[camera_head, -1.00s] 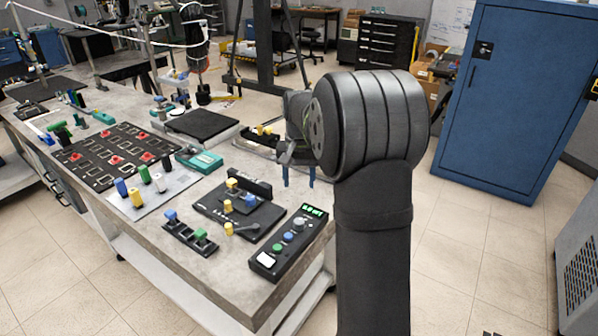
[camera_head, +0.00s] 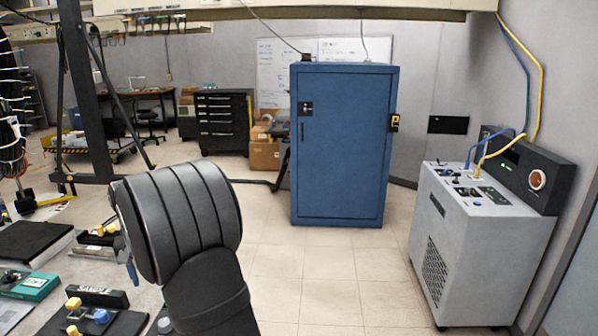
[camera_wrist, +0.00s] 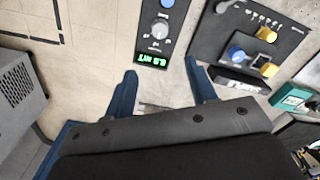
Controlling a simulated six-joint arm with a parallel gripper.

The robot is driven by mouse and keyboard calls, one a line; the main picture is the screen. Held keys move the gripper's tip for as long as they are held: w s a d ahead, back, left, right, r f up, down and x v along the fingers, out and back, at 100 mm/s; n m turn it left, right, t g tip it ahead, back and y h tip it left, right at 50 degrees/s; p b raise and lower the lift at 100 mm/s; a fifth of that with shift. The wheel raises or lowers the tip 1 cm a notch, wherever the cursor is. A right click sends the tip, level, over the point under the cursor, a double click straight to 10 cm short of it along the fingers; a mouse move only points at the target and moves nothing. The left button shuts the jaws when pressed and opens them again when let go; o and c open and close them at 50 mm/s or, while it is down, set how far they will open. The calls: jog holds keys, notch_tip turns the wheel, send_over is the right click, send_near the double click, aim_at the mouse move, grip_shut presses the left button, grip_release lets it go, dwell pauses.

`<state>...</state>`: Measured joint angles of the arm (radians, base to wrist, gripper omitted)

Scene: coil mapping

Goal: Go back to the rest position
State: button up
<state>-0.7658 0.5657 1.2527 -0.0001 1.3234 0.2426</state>
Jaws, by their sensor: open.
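My gripper shows in the wrist view (camera_wrist: 162,90) with its two blue fingers spread apart and nothing between them. It hangs above the workbench edge. Ahead of the fingers in the wrist view is a black control box (camera_wrist: 160,30) with a knob and a green display. A black fixture (camera_wrist: 245,35) with blue and yellow pieces lies to its right. In the head view my dark arm rises at the lower left, and its rounded joint hides most of the gripper.
The workbench (camera_head: 145,300) is at the lower left, with a teal box (camera_head: 30,287) and black fixtures. A blue cabinet (camera_head: 345,150) stands at the back middle. A grey machine (camera_head: 480,240) with cables stands at the right. The tiled floor (camera_head: 320,270) between them is open.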

notch_tip(320, 180, down, 16)
jog(key=shift+f, duration=0.25)
jog(key=shift+r, duration=0.1)
dwell(0.4)
